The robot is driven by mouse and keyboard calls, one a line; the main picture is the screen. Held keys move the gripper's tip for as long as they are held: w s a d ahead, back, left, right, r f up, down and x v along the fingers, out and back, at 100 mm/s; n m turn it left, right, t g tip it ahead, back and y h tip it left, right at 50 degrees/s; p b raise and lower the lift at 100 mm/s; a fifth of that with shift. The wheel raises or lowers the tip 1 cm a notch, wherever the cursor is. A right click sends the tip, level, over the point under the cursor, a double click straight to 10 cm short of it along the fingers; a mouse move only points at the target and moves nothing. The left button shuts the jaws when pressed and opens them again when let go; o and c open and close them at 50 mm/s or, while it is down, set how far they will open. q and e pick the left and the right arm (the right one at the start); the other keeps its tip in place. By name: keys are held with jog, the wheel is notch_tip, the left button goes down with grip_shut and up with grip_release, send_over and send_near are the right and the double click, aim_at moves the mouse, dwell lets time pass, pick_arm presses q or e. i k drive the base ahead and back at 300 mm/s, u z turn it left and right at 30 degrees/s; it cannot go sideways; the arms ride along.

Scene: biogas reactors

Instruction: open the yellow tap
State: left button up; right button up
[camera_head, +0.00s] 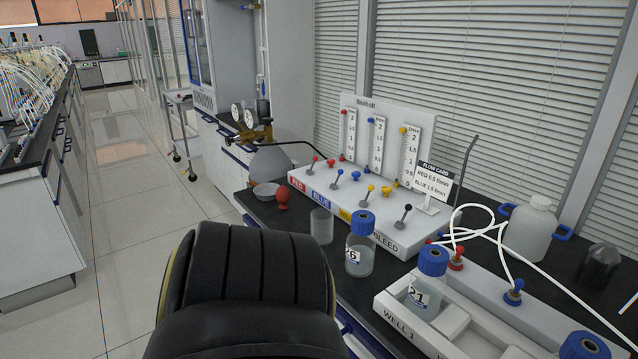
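A white gas panel (352,208) stands on the dark bench, with RED, BLUE and BLEED labels on its front and a yellow label (344,215) partly hidden by a bottle. The yellow tap (369,191) is a small lever with a yellow tip on the panel top, leaning slightly; its exact setting is too small to tell. A yellow knob (387,191) sits just right of it. Red (314,161), blue (338,174) and black (405,214) levers stand in the same row. Neither of my grippers shows; a black part of my arm fills the lower middle.
Bottle 26 (359,258) and a clear beaker (321,227) stand in front of the panel. Bottle 21 (424,300) sits in the WELL 1 tray (398,318). A flow card (433,182) stands at the panel's right end. White tubes (495,235) loop at right.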

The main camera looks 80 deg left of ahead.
aim_at(371, 187)
jog(key=u, duration=3.9)
jog(key=i, duration=2.1)
jog(key=z, duration=3.35)
